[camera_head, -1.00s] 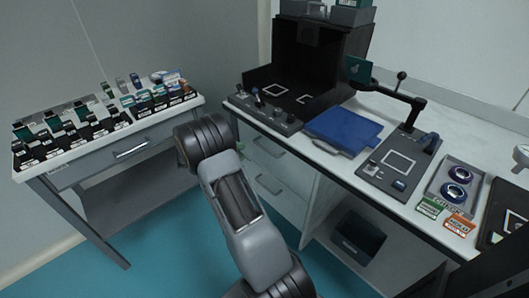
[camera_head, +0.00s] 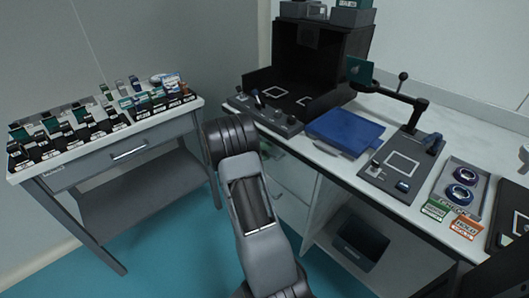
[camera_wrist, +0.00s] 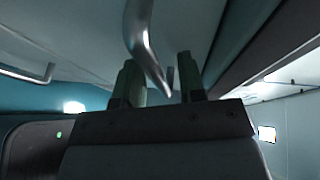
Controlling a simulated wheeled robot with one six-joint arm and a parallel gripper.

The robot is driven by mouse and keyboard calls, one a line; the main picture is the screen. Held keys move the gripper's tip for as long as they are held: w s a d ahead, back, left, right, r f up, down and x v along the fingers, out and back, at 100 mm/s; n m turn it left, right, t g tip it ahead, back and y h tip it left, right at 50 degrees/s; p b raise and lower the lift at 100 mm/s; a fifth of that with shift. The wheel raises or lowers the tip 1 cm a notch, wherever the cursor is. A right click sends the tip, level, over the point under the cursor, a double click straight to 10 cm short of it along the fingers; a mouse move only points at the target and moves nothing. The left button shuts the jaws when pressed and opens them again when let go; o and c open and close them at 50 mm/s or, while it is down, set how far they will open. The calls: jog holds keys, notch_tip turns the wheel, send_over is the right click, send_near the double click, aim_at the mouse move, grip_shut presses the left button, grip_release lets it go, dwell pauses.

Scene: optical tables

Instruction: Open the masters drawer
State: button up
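In the head view, two pale drawer fronts (camera_head: 293,173) sit under the right bench, partly hidden by my arm. The left table has a grey drawer with a bar handle (camera_head: 130,154), and it looks shut. A small label on its front (camera_head: 54,173) is too small to read, so I cannot tell which drawer is the masters drawer. In the wrist view, my gripper (camera_wrist: 160,82) is open, with two dark green fingers apart. A metal bar handle (camera_wrist: 143,40) reaches down to the gap between them; I cannot tell whether they touch it. Another handle (camera_wrist: 25,74) shows at the left.
The left table top (camera_head: 190,106) holds rows of small dark boxes. The right bench carries a black booth (camera_head: 325,60), a blue folder (camera_head: 345,130) and an arm stand (camera_head: 405,98). A dark bin (camera_head: 360,243) sits on the shelf below.

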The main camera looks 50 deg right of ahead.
jog(key=shift+c, duration=0.3)
grip_shut()
jog(key=shift+a, duration=0.1)
